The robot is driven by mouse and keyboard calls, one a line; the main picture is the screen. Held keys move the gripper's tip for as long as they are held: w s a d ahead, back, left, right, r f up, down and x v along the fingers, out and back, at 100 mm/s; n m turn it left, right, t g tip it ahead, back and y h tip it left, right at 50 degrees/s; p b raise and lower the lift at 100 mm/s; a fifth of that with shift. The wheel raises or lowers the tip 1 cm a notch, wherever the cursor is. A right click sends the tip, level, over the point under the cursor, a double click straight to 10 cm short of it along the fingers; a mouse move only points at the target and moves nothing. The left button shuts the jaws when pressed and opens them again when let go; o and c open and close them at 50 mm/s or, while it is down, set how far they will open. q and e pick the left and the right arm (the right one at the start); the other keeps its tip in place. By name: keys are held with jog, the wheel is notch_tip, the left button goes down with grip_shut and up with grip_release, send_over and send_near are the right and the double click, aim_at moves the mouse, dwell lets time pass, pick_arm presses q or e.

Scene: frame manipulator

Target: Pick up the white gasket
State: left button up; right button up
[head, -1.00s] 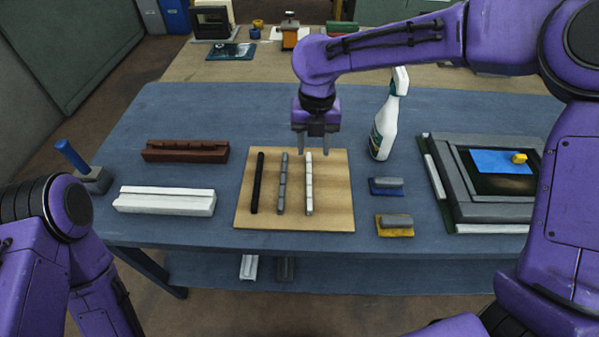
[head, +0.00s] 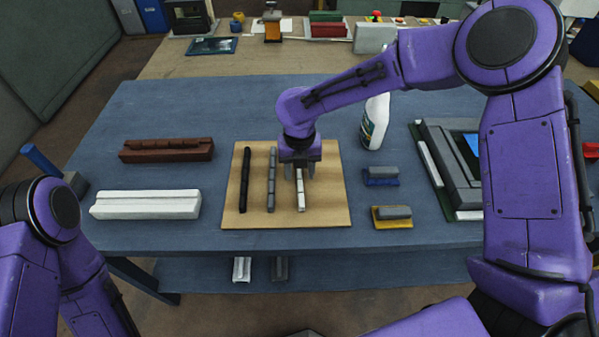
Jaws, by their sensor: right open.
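The white gasket (head: 301,198) is a thin white strip lying on the right part of a wooden board (head: 325,205) on the blue table. A grey gasket (head: 271,192) and a black gasket (head: 245,190) lie to its left on the same board. My right gripper (head: 300,175) is open and points down over the far half of the white gasket. Its fingers appear on either side of the strip and cover part of it. Whether they touch it I cannot tell.
A white channel block (head: 145,205) and a brown one (head: 165,150) lie left of the board. Blue (head: 381,180) and yellow (head: 391,222) based blocks lie to the right. A spray bottle (head: 375,125) stands behind, partly hidden by my arm. A grey frame (head: 450,170) lies further right.

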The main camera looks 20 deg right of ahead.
jog(key=shift+f, duration=0.3)
grip_shut()
jog(key=shift+r, duration=0.15)
